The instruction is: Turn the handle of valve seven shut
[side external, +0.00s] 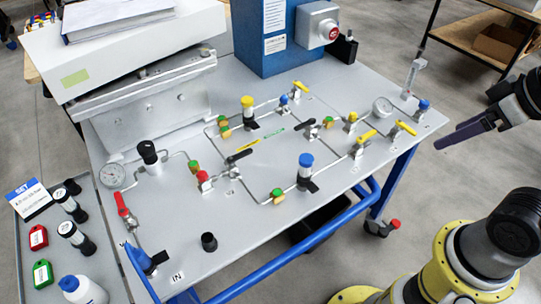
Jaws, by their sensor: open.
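A grey panel table (290,222) carries steel tubing with several lever valves. Yellow-handled levers (405,128) sit toward the right, with another yellow lever (367,136) just left of it and one at the back (301,87). Black levers show at the middle (309,122) and left of the middle (240,156). A red lever (122,203) is at the front left. No valve number is readable, so I cannot tell which is valve seven. My gripper (440,142) is open and empty, off the table's right edge, touching no handle. Its fingers overlap in this view.
Gauges stand at the left (115,176) and right (382,107). A blue box (275,45) and white cabinet (130,45) rise behind. A blue-capped cylinder (305,172) stands among the tubing. A side tray (97,262) holds tags and a bottle.

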